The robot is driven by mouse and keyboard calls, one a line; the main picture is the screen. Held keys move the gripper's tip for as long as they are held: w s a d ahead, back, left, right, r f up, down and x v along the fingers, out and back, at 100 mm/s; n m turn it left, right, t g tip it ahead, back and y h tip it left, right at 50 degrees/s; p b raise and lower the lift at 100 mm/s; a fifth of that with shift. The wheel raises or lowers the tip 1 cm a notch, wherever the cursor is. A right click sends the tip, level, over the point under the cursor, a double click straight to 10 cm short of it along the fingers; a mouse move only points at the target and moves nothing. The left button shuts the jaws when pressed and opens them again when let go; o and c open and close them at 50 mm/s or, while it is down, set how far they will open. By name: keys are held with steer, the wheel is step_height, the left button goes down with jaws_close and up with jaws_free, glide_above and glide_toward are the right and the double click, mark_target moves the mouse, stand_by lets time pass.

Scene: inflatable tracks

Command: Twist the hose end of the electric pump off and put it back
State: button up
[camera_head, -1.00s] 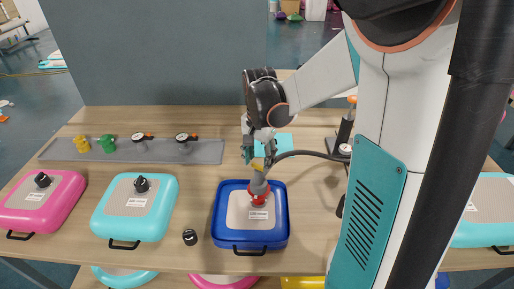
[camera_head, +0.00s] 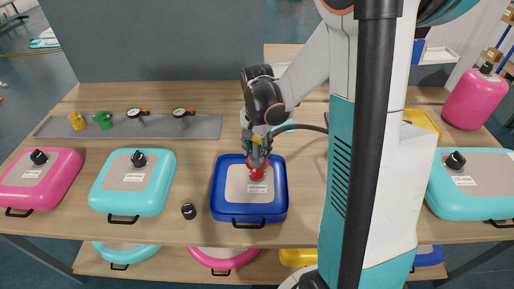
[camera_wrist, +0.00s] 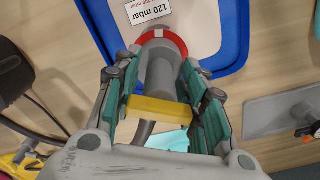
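The hose end is a grey cylinder (camera_wrist: 161,74) with a yellow band (camera_wrist: 158,109). It stands on a red ring (camera_head: 257,174) on the blue inflatable track module (camera_head: 250,211), which has a beige top and a "120 mbar" label. A dark hose (camera_head: 300,127) runs from the hose end to the right, behind my arm. My gripper (camera_wrist: 160,66) is lowered over the hose end, with a teal finger on each side of it. The fingers look open, with narrow gaps beside the cylinder. In the head view my gripper (camera_head: 257,155) hides most of the hose end.
A black cap (camera_head: 189,211) lies on the table left of the blue module. Turquoise (camera_head: 133,184) and pink (camera_head: 40,181) modules stand further left. A grey strip (camera_head: 205,127) with gauges and fittings lies behind. Another turquoise module (camera_head: 476,184) is at the right.

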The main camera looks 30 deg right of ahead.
steer(key=shift+c, duration=1.3)
steer(key=m, duration=0.3)
steer(key=shift+m+b, duration=0.35)
steer(key=shift+m, duration=0.75)
steer(key=shift+w+m, duration=0.1)
steer(key=shift+m, duration=1)
steer(key=m, duration=0.3)
steer(key=shift+b, duration=0.35)
